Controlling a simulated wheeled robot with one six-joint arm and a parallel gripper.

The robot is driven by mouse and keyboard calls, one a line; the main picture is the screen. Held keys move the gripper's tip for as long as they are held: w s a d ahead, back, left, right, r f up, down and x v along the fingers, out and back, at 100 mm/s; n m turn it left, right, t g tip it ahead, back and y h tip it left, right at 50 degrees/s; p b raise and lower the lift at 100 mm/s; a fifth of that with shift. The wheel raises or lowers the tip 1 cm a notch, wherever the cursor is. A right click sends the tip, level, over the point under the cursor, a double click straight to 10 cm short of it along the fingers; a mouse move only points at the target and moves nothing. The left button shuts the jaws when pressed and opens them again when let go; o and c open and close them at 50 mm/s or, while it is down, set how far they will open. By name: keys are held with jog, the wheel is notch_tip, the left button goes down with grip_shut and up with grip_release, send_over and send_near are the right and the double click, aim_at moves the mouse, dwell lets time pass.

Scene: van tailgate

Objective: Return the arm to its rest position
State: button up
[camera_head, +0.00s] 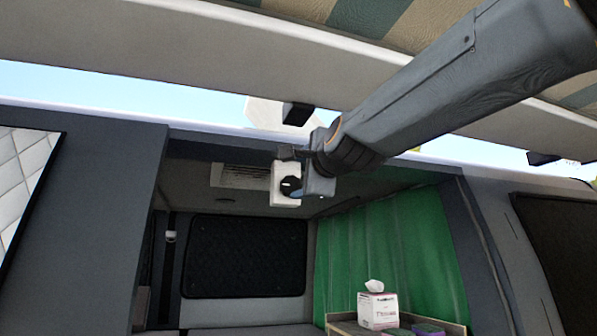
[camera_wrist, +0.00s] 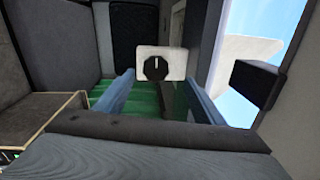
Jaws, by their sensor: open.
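My arm reaches from the upper right of the head view to the middle, up at the van's rear opening. My gripper (camera_head: 312,184) is at its end, right beside a white box with a black round knob (camera_head: 284,186). In the wrist view my gripper (camera_wrist: 160,80) is open, with two blue-grey fingers spread apart and nothing held. The white box (camera_wrist: 177,55) with its black knob (camera_wrist: 156,68) shows between and beyond the fingertips. I cannot tell how far the fingertips are from the knob.
A green curtain (camera_head: 385,255) hangs inside on the right. A tissue box (camera_head: 378,310) stands on a wooden shelf below. A dark padded panel (camera_head: 245,256) is at the back. A black bracket (camera_wrist: 258,82) is right of my gripper.

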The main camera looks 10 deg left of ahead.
jog(key=shift+f, duration=0.1)
jog(key=w+d+f+n+g+h+b, duration=0.2)
jog(key=d+f, duration=0.4)
jog(key=f, duration=0.9)
jog(key=w+d+f+n+g+h+b, duration=0.15)
jog(key=d+f, duration=0.35)
jog(key=f, duration=1.1)
jog(key=w+d+f+n+g+h+b, duration=0.25)
jog(key=d+f, duration=0.35)
jog(key=f, duration=0.9)
jog(key=s+d+f+n+g+h+b, duration=0.1)
jog(key=s+d+f, duration=0.4)
jog(key=f, duration=0.5)
jog(key=s+d+f+n+g+h+b, duration=0.1)
jog(key=s+d+f+n+g, duration=0.2)
jog(key=s+f, duration=0.7)
jog(key=s+d+f+n+g+h+b, duration=0.1)
jog(key=s+d+f+n+g, duration=0.1)
jog(key=s+d+f+g, duration=0.3)
jog(key=s+d+f, duration=0.3)
jog(key=d+f, duration=0.1)
jog(key=f, duration=0.2)
jog(key=shift+f+n+h+b, duration=0.25)
jog(key=shift+n+h+b, duration=0.05)
jog(key=shift+n+h, duration=0.1)
jog(key=shift+s, duration=0.15)
